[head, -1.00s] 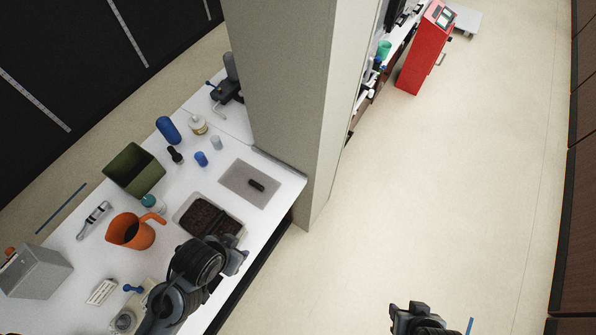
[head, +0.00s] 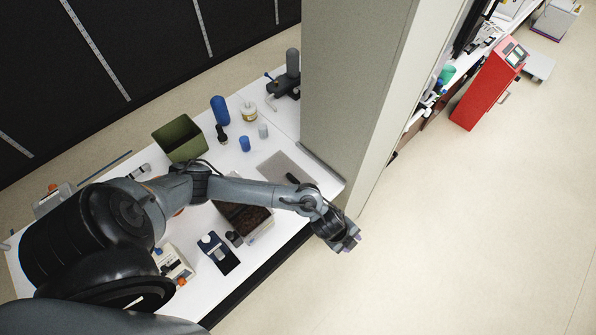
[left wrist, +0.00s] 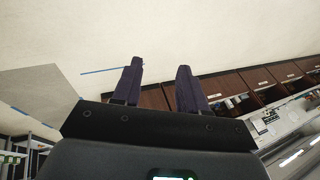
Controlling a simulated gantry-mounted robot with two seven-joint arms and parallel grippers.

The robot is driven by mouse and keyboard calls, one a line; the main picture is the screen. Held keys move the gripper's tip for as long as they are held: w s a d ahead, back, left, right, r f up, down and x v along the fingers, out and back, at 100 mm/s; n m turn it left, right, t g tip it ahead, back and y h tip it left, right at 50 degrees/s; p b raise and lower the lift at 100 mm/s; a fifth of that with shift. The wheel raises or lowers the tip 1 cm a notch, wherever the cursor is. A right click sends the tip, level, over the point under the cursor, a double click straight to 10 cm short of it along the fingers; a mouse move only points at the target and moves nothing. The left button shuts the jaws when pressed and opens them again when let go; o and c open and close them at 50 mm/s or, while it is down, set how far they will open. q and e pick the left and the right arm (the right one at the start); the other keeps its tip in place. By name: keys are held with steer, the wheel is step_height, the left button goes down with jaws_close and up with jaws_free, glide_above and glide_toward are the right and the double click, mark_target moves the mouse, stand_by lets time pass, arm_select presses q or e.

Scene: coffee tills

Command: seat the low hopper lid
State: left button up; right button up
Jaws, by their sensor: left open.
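A flat grey panel with a dark handle, seemingly the lid (head: 272,167), lies on the white table beside the pillar. An open bin of brown beans, seemingly the low hopper (head: 262,219), stands next to it, partly hidden by my left arm. My left gripper (head: 347,241) is beyond the table's front edge, over the floor, right of the bin and the panel. The left wrist view shows its two fingers (left wrist: 160,70) apart and nothing between them. Neither lid nor hopper shows there. My right gripper is not in view.
A green bin (head: 180,139), a blue cylinder (head: 220,110) and a small blue cup (head: 244,143) stand behind the arm. A tall pillar (head: 350,90) rises at the table's right end. A red cabinet (head: 487,90) stands farther right. The floor in front is clear.

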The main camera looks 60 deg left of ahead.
arm_select(q)
steer(key=a+f+g, duration=0.1)
steer(key=a, duration=0.5)
steer(key=w+a+f+g+y+b, duration=0.1)
steer(key=a, duration=0.6)
steer(key=w+a+f+b, duration=0.1)
steer(key=a, duration=0.5)
steer(key=shift+a+f+m+g+y, duration=0.25)
steer(key=shift+f+m+g+y, duration=0.15)
step_height(320, 180, up, 3)
steer(key=n+g+b, duration=0.1)
steer(key=n+g, duration=0.1)
glide_above(293, 178)
steer(key=shift+d+f+y, duration=0.15)
steer(key=shift+d+y, duration=0.1)
steer(key=shift+y, duration=0.15)
steer(key=shift+a, duration=0.2)
steer(key=shift+f+b, duration=0.2)
steer(key=shift+b, duration=0.2)
step_height(293, 178, down, 7)
steer(key=b, duration=0.7)
steer(key=shift+r, duration=0.2)
steer(key=shift+c, duration=1.3)
jaws_close()
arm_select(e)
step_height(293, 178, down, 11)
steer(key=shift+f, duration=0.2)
